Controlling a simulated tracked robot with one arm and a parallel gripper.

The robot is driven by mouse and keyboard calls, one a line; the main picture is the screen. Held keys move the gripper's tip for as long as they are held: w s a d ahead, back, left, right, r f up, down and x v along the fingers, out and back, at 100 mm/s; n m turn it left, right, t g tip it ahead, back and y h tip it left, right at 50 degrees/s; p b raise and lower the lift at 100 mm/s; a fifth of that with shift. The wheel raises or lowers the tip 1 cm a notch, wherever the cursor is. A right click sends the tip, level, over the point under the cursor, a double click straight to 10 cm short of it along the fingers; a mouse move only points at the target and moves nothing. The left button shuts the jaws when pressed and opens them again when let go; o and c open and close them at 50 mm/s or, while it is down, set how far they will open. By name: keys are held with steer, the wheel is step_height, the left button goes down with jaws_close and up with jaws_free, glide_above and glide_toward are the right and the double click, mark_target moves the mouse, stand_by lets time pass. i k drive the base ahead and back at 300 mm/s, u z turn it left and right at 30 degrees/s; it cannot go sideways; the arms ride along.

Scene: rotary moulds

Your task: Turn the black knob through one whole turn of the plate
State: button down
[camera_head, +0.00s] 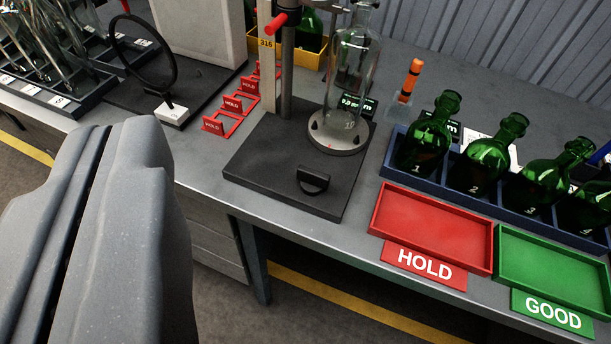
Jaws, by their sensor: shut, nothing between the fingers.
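The black knob (313,180) stands on the front part of a dark base block (262,180) near the table's front edge. Behind it is the round plate (338,140), with a clear glass bottle (357,75) upright on it. Nothing hides the knob.
A post with a red handle (277,23) rises behind the base. Red HOLD markers (233,103) stand left of it. Right are a red tray (430,225), a green tray (550,268) and a blue rack (398,158) of green bottles. A ring magnifier (175,70) stands back left.

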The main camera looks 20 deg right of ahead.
mark_target(312, 182)
steer(key=z, duration=0.25)
steer(key=k, duration=0.9)
steer(key=z, duration=0.5)
steer(key=i, duration=1.15)
steer(key=u, duration=0.05)
